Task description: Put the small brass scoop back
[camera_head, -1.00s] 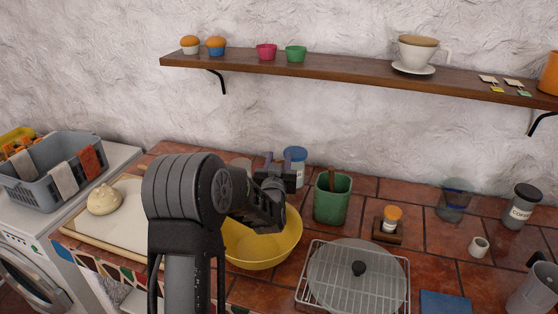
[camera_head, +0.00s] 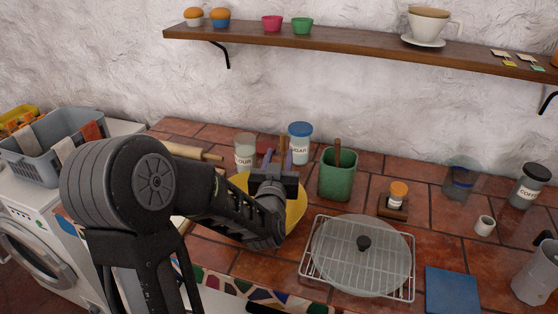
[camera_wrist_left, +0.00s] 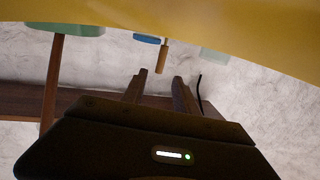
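My left gripper (camera_head: 277,158) is above the yellow bowl (camera_head: 297,212), fingers pointing away toward the jars. Its fingers are apart in the left wrist view (camera_wrist_left: 161,75). A short brown upright handle (camera_wrist_left: 162,57) shows between and beyond the fingertips; in the head view it is a thin strip (camera_head: 283,146) beside the sugar jar. It may be the scoop's handle; no brass bowl of a scoop shows, and I cannot tell whether the fingers touch it. The bowl's yellow wall (camera_wrist_left: 230,25) fills the top of the wrist view. My right gripper is out of view.
The flour jar (camera_head: 245,145) and blue-lidded sugar jar (camera_head: 299,150) stand behind the gripper. To the right are a green utensil pot (camera_head: 337,180), a spice jar on a stand (camera_head: 397,193) and a wire rack (camera_head: 310,272) with a glass lid. A shelf (camera_head: 350,47) runs above.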

